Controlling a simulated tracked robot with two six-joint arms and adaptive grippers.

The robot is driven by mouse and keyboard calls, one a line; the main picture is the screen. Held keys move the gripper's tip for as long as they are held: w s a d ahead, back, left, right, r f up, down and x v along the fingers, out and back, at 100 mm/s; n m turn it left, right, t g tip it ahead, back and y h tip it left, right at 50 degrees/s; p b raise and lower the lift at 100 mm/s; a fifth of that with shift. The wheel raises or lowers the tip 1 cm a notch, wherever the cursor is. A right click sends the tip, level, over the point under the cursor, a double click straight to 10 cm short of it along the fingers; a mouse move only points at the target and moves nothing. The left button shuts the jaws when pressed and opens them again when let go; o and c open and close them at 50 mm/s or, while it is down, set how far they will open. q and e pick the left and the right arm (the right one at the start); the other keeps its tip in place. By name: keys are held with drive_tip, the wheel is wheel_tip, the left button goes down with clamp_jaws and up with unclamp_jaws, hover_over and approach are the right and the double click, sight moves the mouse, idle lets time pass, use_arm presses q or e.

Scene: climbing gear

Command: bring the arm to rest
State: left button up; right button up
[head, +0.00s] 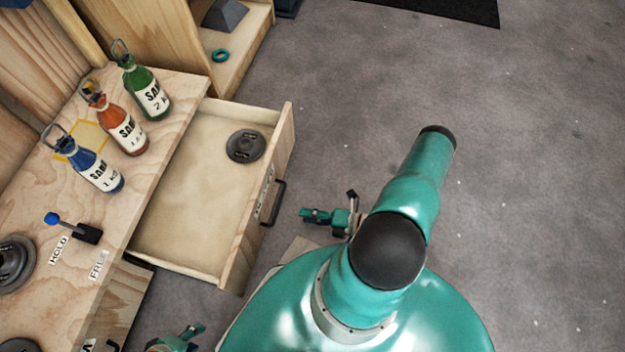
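My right gripper (328,215) is beside the teal arm links, over the floor, just right of the open drawer's front. It is small and seen at an angle, and I see nothing held in it. My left gripper (188,338) is at the bottom edge, below the drawer and mostly cut off by the frame. I cannot tell how far apart the fingers of either gripper are. The large teal arm (410,190) rises in the middle and hides part of the floor.
An open drawer (190,200) holds a dark disc (246,146). On the wooden bench stand green (146,88), orange (121,126) and blue (95,168) labelled bottles, plus a blue-knobbed lever (72,226) by HOLD and FREE labels. Grey floor (530,170) at right is clear.

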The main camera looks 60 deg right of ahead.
drive_tip(key=shift+s+d+r, duration=0.1)
drive_tip(key=shift+s, duration=0.35)
drive_tip(key=shift+r, duration=0.1)
